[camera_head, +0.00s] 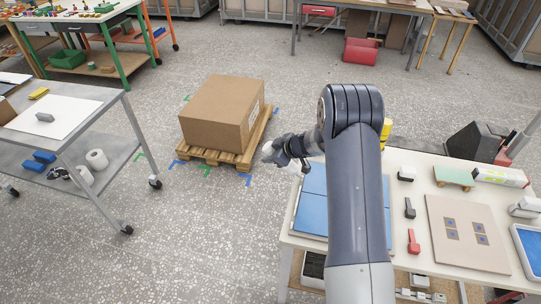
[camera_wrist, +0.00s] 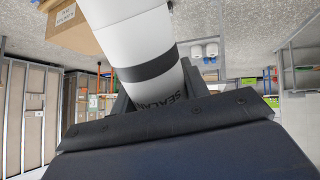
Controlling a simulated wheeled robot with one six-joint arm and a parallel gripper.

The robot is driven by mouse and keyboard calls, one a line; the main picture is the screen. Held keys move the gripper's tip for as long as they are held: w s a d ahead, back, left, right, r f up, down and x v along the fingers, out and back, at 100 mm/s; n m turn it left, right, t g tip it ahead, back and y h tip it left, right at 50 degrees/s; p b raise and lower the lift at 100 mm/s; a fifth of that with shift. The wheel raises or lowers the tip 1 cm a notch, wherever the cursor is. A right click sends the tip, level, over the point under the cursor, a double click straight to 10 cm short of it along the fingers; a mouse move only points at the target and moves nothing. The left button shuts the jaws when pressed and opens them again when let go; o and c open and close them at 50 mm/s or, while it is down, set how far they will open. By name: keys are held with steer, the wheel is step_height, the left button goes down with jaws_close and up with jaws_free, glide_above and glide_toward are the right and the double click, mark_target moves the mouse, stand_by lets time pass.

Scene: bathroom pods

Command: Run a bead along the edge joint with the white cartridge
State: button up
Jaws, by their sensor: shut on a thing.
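The white cartridge (camera_wrist: 138,42) fills the upper middle of the wrist view, with a dark band and partly hidden dark lettering. My gripper (camera_wrist: 155,98) is shut on it; the jaws are mostly hidden behind the dark wrist housing. In the head view my gripper (camera_head: 288,150) is beyond the table's far left corner, with the pale end of the cartridge (camera_head: 267,152) showing at its left. Blue panels (camera_head: 312,190) lie on the white table, partly covered by my arm. I cannot make out the edge joint, and the cartridge's tip is not clear.
The white table (camera_head: 420,283) also holds a beige board (camera_head: 465,235), a red tool (camera_head: 413,242), a black tool (camera_head: 409,208) and a green-topped block (camera_head: 453,177). A cardboard box (camera_head: 222,112) sits on a pallet at left. A grey cart (camera_head: 110,130) stands farther left. Floor between is clear.

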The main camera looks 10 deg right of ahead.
steer(key=shift+w, duration=0.1)
steer(key=shift+w+d, duration=0.25)
steer(key=shift+w, duration=0.4)
steer(key=shift+w+d, duration=0.2)
steer(key=shift+w, duration=0.4)
steer(key=shift+w+d, duration=0.25)
steer(key=shift+w, duration=0.5)
steer(key=shift+w+d, duration=0.2)
steer(key=shift+w, duration=0.25)
steer(key=shift+w+d, duration=0.2)
steer(key=shift+w, duration=0.25)
steer(key=shift+w+d, duration=0.35)
steer(key=shift+w, duration=0.5)
steer(key=shift+a, duration=0.1)
steer(key=shift+w+a+r, duration=0.3)
steer(key=shift+a+r, duration=0.5)
steer(key=shift+r, duration=0.1)
steer(key=shift+w+a+r, duration=0.3)
steer(key=shift+a+r, duration=0.5)
steer(key=shift+r, duration=0.1)
